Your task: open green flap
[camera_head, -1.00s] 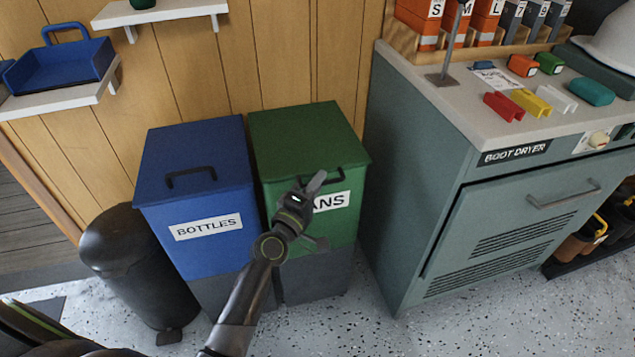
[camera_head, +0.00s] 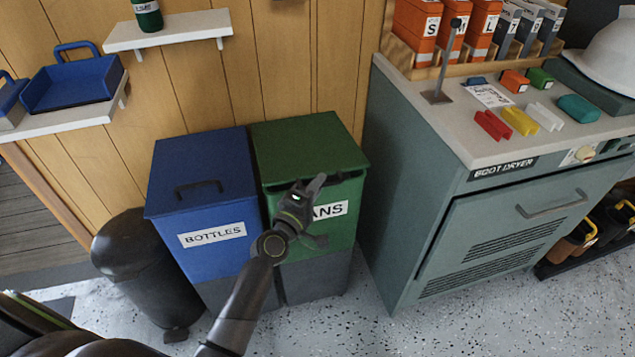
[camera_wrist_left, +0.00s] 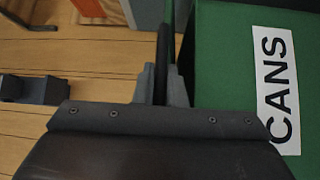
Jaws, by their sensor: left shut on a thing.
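The green flap (camera_head: 305,148) is the lid of the green bin (camera_head: 345,228) labelled CANS. Its front edge is slightly raised, with a narrow dark gap below it. My left gripper (camera_head: 308,188) is at the front of the flap, shut on its dark handle, which the fingers mostly hide in the head view. In the left wrist view the handle (camera_wrist_left: 162,65) runs between the two fingers, with the CANS front to the right. My right gripper is not in view.
A blue bin (camera_head: 205,235) labelled BOTTLES stands directly left of the green one, with a black bin (camera_head: 140,265) beyond it. The boot dryer cabinet (camera_head: 480,225) stands close on the right. A white shelf (camera_head: 185,28) hangs on the wall above.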

